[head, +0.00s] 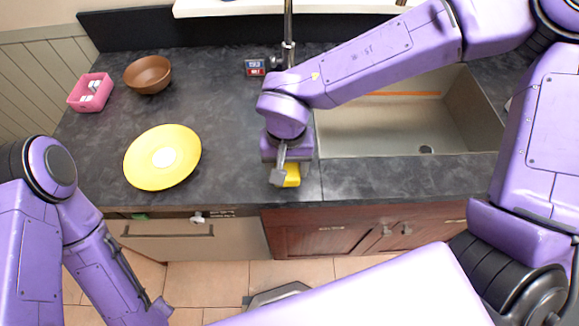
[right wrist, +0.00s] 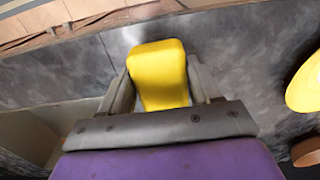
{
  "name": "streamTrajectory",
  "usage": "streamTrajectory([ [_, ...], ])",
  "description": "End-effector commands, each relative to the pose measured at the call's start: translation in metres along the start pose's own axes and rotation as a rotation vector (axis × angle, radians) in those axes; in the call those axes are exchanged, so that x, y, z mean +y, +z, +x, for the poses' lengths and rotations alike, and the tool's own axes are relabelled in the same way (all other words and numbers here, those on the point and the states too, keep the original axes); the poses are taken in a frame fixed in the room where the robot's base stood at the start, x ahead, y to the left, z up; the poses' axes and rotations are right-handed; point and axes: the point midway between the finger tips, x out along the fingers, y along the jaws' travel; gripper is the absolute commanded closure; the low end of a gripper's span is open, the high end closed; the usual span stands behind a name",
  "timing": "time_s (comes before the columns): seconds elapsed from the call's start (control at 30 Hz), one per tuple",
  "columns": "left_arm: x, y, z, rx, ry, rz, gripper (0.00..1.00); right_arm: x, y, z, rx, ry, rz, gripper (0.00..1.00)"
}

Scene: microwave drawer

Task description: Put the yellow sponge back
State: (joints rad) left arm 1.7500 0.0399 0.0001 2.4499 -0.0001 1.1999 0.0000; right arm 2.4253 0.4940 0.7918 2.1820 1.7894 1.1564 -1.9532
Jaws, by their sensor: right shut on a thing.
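The yellow sponge (head: 292,175) is held in my right gripper (head: 282,178), over the front edge of the dark counter just left of the sink. In the right wrist view the sponge (right wrist: 160,72) sits between the two grey fingers, which are shut on its sides. The gripper hides part of the sponge in the head view. I cannot tell whether the sponge touches the counter. My left arm hangs low at the left, in front of the counter, and its fingers are not in view.
The sink basin (head: 400,130) lies right of the sponge, with the faucet (head: 288,45) behind. A yellow plate (head: 185,142), a brown bowl (head: 148,75) and a pink basket (head: 90,91) stand on the left counter (head: 225,115). A small blue-and-red item (head: 255,67) lies near the faucet.

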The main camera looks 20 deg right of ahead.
Motion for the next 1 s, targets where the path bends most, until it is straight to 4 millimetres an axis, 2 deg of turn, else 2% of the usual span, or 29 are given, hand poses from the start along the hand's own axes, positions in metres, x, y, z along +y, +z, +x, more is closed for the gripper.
streamTrajectory([
  [0.2,-0.001,-0.002,-0.004,0.000,0.000,0.000,0.55,0.010,-0.018,0.024,-0.001,0.002,0.001,0.62],
  [0.3,0.000,-0.001,-0.002,0.000,0.000,0.000,0.55,0.009,-0.017,0.044,0.000,0.003,-0.002,0.62],
  [0.37,0.000,-0.001,-0.002,0.000,0.000,0.000,0.55,0.009,-0.017,0.051,0.000,0.001,-0.001,0.62],
  [0.73,0.000,-0.001,-0.003,0.000,0.000,0.000,0.55,0.008,-0.016,0.055,0.000,-0.001,0.000,0.62],
  [0.77,0.000,-0.001,-0.003,0.000,0.000,0.000,0.55,0.008,-0.017,0.056,0.000,-0.001,0.000,0.35],
  [0.83,0.000,-0.001,-0.003,0.000,0.000,0.000,0.55,0.008,-0.017,0.055,0.001,-0.001,0.000,0.12],
  [1.0,0.000,-0.001,-0.003,0.000,0.000,0.000,0.55,0.008,-0.017,0.055,0.001,-0.001,0.000,0.12],
])
